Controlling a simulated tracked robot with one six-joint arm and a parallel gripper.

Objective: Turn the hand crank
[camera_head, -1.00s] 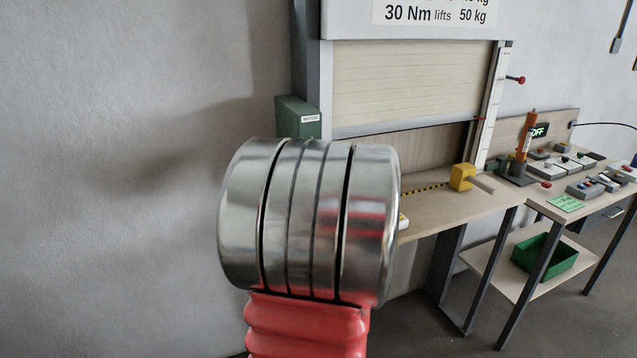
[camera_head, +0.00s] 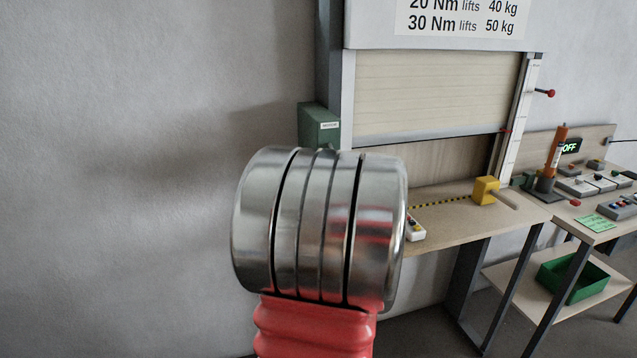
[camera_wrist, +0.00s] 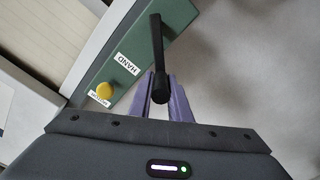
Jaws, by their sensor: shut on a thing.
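The hand crank (camera_wrist: 158,45) is a black bar with a round-ended grip on the green box (camera_wrist: 125,70) labelled HAND and MOTOR. My gripper (camera_wrist: 162,98) has purple fingers, one on each side of the grip's end, and is shut on it. In the head view the green box (camera_head: 320,125) is at the shutter's left post. There my silver and red arm hides the crank and my gripper. The beige shutter (camera_head: 430,95) hangs with its lower edge above the bench, leaving a gap below.
A yellow knob (camera_wrist: 104,90) sits on the green box. The bench (camera_head: 450,222) carries a white button box (camera_head: 414,228) and a yellow block (camera_head: 486,190). A table at right holds an orange tool (camera_head: 557,150) and several controls. A green bin (camera_head: 572,277) is below.

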